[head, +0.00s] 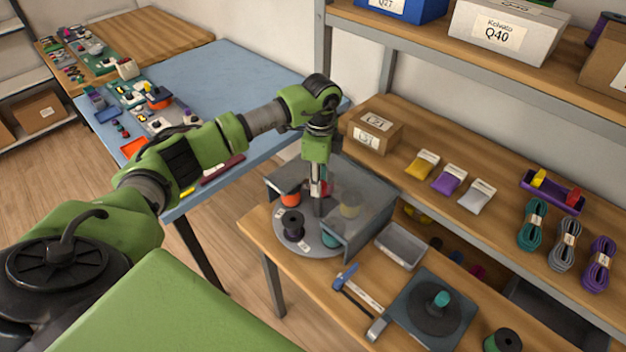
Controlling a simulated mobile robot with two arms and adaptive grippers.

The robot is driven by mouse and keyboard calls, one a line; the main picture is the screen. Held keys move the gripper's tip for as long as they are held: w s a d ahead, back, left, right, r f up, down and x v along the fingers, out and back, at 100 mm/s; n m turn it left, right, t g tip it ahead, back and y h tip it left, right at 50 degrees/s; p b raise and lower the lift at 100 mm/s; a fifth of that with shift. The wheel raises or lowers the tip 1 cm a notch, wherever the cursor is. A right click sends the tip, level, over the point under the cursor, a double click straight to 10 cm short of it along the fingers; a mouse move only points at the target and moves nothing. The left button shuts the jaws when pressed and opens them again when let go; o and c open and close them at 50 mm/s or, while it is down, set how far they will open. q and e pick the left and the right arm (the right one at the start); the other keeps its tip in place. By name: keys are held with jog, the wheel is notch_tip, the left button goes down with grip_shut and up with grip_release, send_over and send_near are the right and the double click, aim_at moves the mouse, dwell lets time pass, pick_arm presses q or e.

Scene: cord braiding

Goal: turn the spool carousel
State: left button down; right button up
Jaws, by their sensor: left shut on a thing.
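The spool carousel (273,240) is a round grey turntable on the wooden bench, partly inside a grey see-through housing (372,222). A black spool (292,226) stands at its front left and an orange spool (290,198) behind it. A teal spool (331,238) and a pale yellow one (350,205) show at the right, the yellow behind the clear panel. My left gripper (317,190) points down over the carousel's middle, shut on its upright grey post (319,207). Something red shows beside the fingers. The exact grip is small and partly hidden. My right gripper is out of view.
An empty grey tray (400,246), a blue-handled tool (347,280) and a dark square stand (462,306) are right of the carousel. A cardboard box (374,132), packets and cord bundles (565,243) lie behind. A blue table (225,75) is at the left.

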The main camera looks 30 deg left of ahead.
pick_arm(q)
jog(key=shift+n, duration=0.3)
dwell(0.5)
jog(key=c, duration=1.6)
grip_release()
jog(key=shift+r, duration=0.55)
notch_tip(320, 180, up, 11)
